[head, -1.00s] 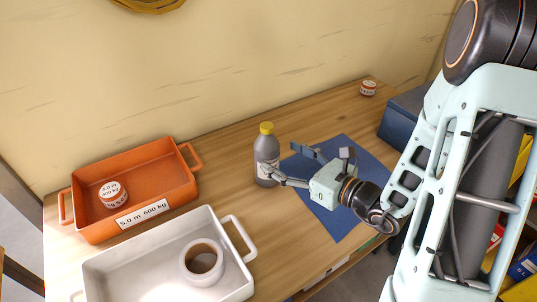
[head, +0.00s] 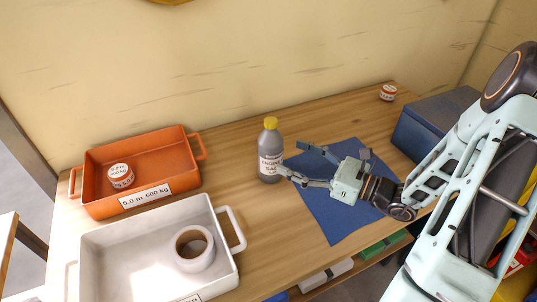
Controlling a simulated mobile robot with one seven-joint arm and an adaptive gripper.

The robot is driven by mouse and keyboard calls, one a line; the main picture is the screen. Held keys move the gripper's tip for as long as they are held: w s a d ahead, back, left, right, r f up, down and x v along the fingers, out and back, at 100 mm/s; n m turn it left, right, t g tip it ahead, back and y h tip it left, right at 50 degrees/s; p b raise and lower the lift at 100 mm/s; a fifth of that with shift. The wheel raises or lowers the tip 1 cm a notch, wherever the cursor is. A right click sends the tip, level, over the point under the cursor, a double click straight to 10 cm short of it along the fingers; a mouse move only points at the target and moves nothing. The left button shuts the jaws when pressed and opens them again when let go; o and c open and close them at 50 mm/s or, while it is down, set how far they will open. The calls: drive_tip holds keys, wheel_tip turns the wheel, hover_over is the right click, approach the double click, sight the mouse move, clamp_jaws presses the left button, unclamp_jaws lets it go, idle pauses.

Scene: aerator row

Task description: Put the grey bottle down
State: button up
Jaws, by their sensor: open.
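The grey bottle (head: 270,153) with a yellow cap and a white label stands upright on the wooden table (head: 232,140), at the left edge of the blue mat (head: 345,222). My gripper (head: 290,161) is open to the right of the bottle, with its fingers pointing left toward it. The nearer fingertip is close to the bottle's lower right side; I cannot tell if it touches. The farther finger is clear of the bottle.
An orange tray (head: 184,186) holding a small labelled roll (head: 120,175) is at the left. Another small roll (head: 388,92) and a dark blue box (head: 412,137) are at the back right.

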sight(271, 145)
drive_tip(key=x, duration=0.7)
drive_tip(key=shift+w+a+r+p, duration=0.2)
drive_tip(key=shift+a+r+p, duration=0.05)
drive_tip(key=shift+p, duration=0.15)
drive_tip(key=shift+c, duration=0.4)
clamp_jaws()
drive_tip(key=shift+r, duration=0.25)
